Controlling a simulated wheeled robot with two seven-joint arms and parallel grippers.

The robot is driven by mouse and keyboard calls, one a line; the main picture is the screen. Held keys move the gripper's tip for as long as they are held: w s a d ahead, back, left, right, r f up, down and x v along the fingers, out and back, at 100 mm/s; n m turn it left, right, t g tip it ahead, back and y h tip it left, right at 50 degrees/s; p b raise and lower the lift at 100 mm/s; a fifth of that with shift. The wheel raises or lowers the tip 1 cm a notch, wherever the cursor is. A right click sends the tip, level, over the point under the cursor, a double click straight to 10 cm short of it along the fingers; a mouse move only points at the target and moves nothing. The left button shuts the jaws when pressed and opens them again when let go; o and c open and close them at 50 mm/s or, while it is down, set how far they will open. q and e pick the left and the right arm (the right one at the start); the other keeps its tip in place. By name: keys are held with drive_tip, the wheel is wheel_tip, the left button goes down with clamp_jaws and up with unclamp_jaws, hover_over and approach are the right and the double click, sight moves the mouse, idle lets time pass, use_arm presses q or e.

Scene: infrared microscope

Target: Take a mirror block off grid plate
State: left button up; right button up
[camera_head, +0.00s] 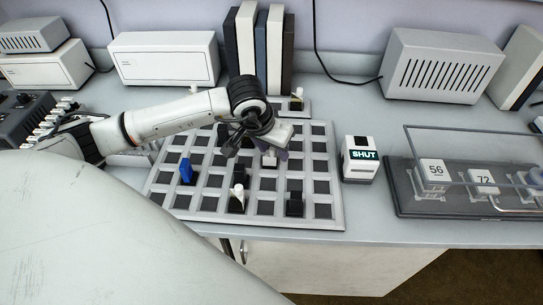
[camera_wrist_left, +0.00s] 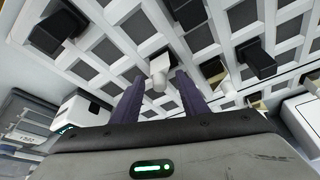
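The grey grid plate (camera_head: 252,219) lies on the bench and bears several blocks. My left gripper (camera_head: 272,148) is low over its right-centre part. In the left wrist view its two purple fingers are open, with a gap between the tips (camera_wrist_left: 158,82). A block with a pale knob (camera_head: 269,159) sits just below the fingertips; its knob (camera_wrist_left: 160,68) shows between and just beyond them. Whether they touch it, I cannot tell. Also on the plate are a blue-topped block (camera_head: 186,172), a white-knobbed dark block (camera_head: 237,197) and a black block (camera_head: 294,204). My right gripper is not in view.
A white box reading SHUT (camera_head: 359,160) stands right of the plate. A clear-covered tray (camera_head: 410,205) with numbered blocks is further right. Another white-knobbed block (camera_head: 297,99) stands behind the plate. Upright binders (camera_head: 260,50) and instrument boxes line the wall.

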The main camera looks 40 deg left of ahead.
use_arm(q)
drive_tip(key=shift+f, duration=0.1)
drive_tip(key=shift+c, duration=0.4)
clamp_jaws()
